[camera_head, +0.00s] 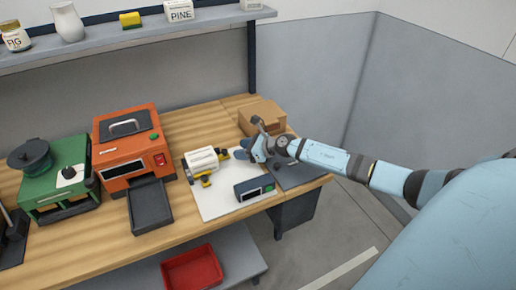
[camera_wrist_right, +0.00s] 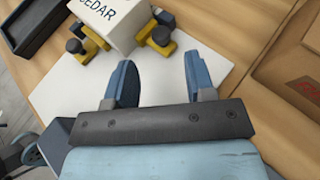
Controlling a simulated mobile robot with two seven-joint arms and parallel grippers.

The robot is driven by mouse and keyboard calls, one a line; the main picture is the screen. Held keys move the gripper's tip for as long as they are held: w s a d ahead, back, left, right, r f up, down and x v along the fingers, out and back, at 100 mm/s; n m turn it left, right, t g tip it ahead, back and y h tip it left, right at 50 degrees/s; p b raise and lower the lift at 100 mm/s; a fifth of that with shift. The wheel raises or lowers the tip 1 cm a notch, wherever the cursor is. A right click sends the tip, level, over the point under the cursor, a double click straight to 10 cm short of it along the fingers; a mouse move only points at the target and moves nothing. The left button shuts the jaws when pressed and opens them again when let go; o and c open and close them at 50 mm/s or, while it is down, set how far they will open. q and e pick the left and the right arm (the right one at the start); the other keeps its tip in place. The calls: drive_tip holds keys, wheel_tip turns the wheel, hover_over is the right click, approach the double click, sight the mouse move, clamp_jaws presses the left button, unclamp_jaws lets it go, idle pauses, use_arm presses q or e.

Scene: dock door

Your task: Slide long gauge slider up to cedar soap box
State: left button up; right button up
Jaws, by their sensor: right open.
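The cedar soap box (camera_head: 202,160) is a white block lying on a white board (camera_head: 225,195) on the bench. In the right wrist view, the box (camera_wrist_right: 108,22) shows the word CEDAR and is cut off by the top edge. Yellow sliders with black knobs stand around it, one at the near left (camera_wrist_right: 88,45) and one at the right (camera_wrist_right: 158,38). I cannot tell which is the long one, or whether either touches the box. My right gripper (camera_wrist_right: 160,78) is open and empty over the board, short of the box and sliders. My left gripper is out of view.
A cardboard box (camera_head: 262,117) stands behind the right gripper. An orange machine (camera_head: 125,145) with a dark tray (camera_head: 150,207) and a green device (camera_head: 62,180) stand to the left. A red bin (camera_head: 191,268) sits below.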

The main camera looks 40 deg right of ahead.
drive_tip(key=v, duration=0.7)
drive_tip(key=shift+s+b, duration=0.2)
drive_tip(key=shift+b, duration=0.2)
drive_tip(key=shift+r, duration=0.1)
